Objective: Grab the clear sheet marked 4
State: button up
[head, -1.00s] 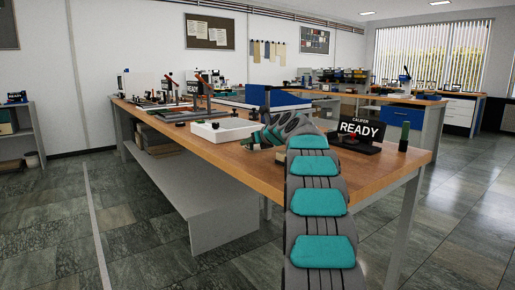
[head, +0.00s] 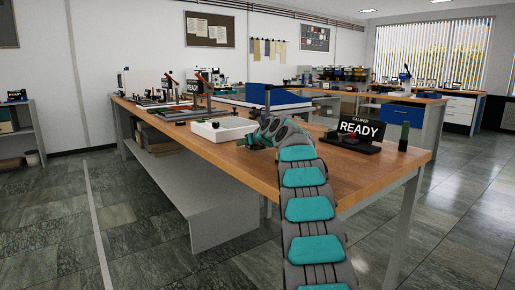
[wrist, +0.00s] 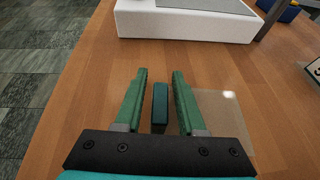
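A clear, see-through sheet (wrist: 222,112) lies on the wooden table in the wrist view, beside and partly behind my right finger. I see no number on it. My gripper (wrist: 159,72) is open above the table, its two green fingers apart. A dark teal block (wrist: 160,104) shows between the fingers; I cannot tell whether it touches them. In the head view my gripper (head: 243,142) is small, near the table's front edge, and the sheet cannot be made out.
A white tray (wrist: 185,22) stands just beyond my fingers; it also shows in the head view (head: 222,133). Presses (head: 203,88) stand farther back. The tabletop (head: 350,175) near the right is clear.

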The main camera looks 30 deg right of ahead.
grip_shut()
jog(key=shift+r, duration=0.1)
dwell(0.5)
